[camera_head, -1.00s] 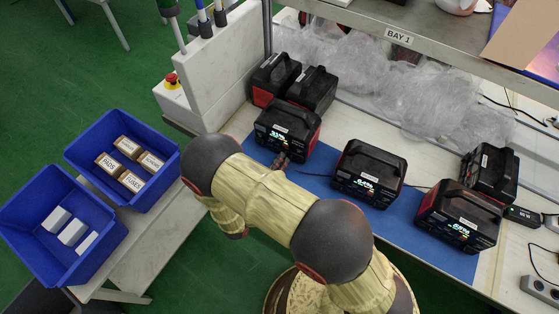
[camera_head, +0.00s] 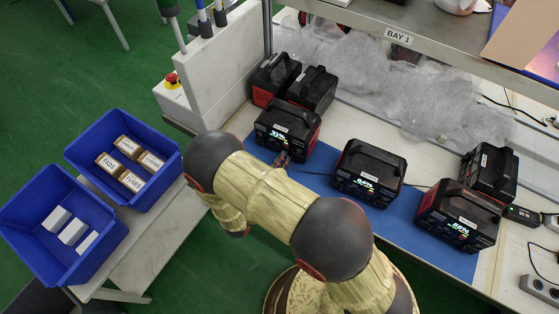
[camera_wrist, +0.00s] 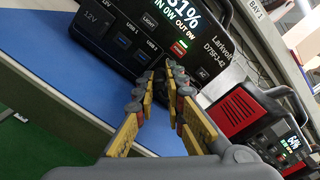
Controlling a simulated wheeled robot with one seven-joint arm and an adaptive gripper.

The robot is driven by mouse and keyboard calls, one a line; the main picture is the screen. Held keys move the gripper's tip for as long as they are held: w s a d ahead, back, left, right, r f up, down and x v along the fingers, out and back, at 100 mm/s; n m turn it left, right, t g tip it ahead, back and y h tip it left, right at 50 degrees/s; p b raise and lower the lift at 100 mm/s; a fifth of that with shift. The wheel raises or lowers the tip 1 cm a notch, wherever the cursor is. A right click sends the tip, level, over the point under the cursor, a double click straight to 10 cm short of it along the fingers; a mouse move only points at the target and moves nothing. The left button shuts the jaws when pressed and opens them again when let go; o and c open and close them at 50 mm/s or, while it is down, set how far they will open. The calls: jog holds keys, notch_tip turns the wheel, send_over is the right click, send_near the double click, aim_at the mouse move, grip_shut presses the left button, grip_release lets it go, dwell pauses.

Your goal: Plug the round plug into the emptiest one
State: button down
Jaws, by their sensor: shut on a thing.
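Three power stations with lit displays stand on the blue mat (camera_head: 408,212). The left one (camera_head: 288,128) reads 31%, the middle one (camera_head: 368,172) 64% and the right one (camera_head: 458,215) about 88%. My gripper (camera_head: 284,158) is at the front of the left station. In the wrist view, my gripper (camera_wrist: 161,80) has its fingers close together at the lower front panel of the 31% station (camera_wrist: 110,40), below its display and beside the AC label. It is shut on the round plug, which the fingers hide. I cannot tell whether the plug touches a socket.
Two unlit stations (camera_head: 275,78) (camera_head: 312,90) stand behind the left one and another (camera_head: 490,172) at the right. A dark cable (camera_head: 312,172) runs along the mat. Blue bins (camera_head: 118,128) (camera_head: 98,262) stand at the left. A shelf overhangs the back.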

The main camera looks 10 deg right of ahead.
jog(key=shift+w+d, duration=0.15)
jog(key=c, duration=1.8)
grip_release()
jog(key=shift+o, duration=0.2)
jog(key=v, duration=1.2)
